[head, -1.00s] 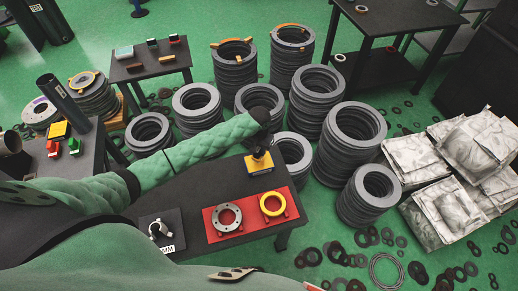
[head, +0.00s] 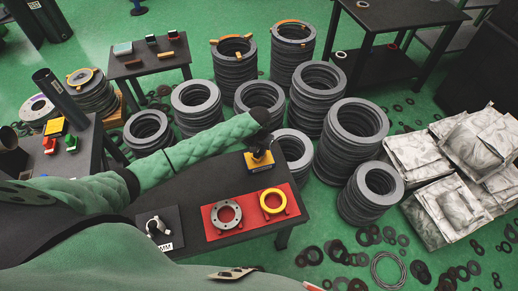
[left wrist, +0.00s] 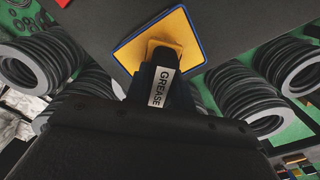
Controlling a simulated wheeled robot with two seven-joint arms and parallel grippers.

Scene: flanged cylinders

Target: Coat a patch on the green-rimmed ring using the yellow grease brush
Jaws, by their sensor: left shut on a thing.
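My left gripper (head: 258,152) is over the back right part of the near black table. It is shut on the dark handle of the grease brush (left wrist: 160,86), whose white label reads GREASE. The brush's yellow end is over a blue-edged yellow pad (left wrist: 128,55); I cannot tell whether they touch. On a red mat (head: 240,233) in front of the gripper lie a grey ring with holes (head: 239,215) and a yellow-rimmed ring (head: 283,200). No green rim is clear on either ring. My right gripper is not in view.
Stacks of grey flanged rings (head: 361,118) stand on the green floor behind and right of the table. A black pad (head: 173,240) with a small metal part lies left of the red mat. Wrapped silver bags (head: 420,158) lie at the right.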

